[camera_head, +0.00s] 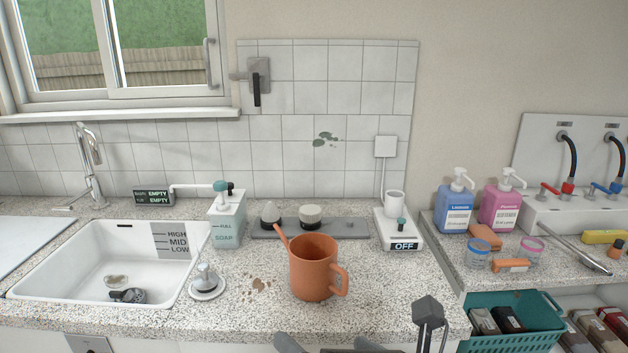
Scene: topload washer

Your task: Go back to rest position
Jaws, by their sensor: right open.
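My right gripper (326,346) shows at the bottom edge, below the front of the counter. Its two dark grey fingers are apart, with nothing seen between them. Most of the gripper is cut off by the frame. A dark block on a thin metal bracket, which seems to be part of my arm, stands up to its right. The orange mug (314,268) stands upright on the speckled counter, beyond the gripper and apart from it. My left gripper is not in view.
The counter (390,300) has a white sink (60,257) at left, a soap dispenser (228,218) and a grey tray (340,229) behind the mug. At right are a blue bottle (455,210), a pink bottle (500,211), jars and a teal basket (515,341) below.

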